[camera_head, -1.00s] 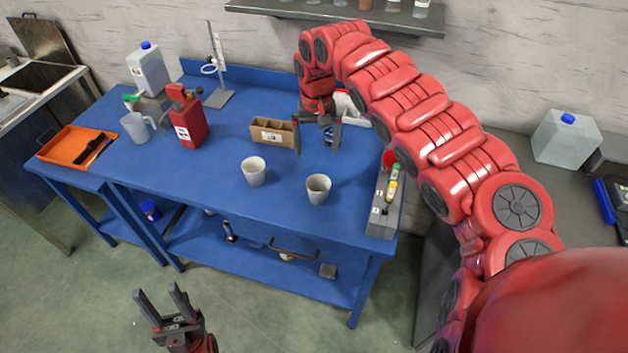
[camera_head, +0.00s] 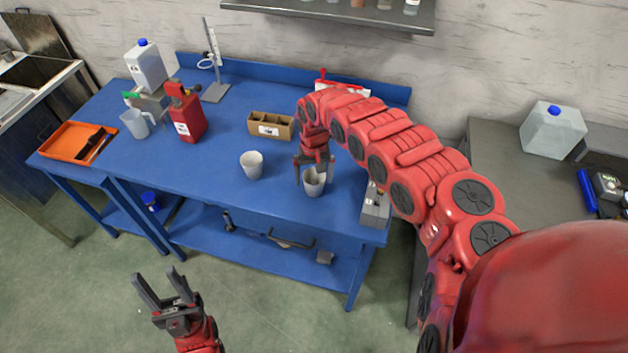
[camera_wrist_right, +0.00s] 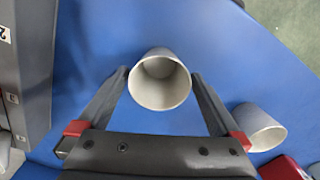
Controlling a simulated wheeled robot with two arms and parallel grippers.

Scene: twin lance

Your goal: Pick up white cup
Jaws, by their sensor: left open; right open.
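Two white cups stand upright on the blue table (camera_head: 215,180). The right cup (camera_head: 314,183) is at my right gripper (camera_head: 313,183), which is open and points down at it. In the right wrist view this cup (camera_wrist_right: 159,80) lies between the tips of the two spread fingers (camera_wrist_right: 160,78), with a small gap visible on each side. The left cup (camera_head: 252,165) stands apart; it also shows in the right wrist view (camera_wrist_right: 259,126), outside the finger at right. My left gripper (camera_head: 158,288) is open and empty, low in front of the table.
A grey rack (camera_head: 375,208) stands close to the right cup at the table's right end. A cardboard box (camera_head: 270,126) is behind the cups. A red container (camera_head: 187,118), a jug (camera_head: 136,124) and an orange tray (camera_head: 70,141) are at left. The table's front middle is clear.

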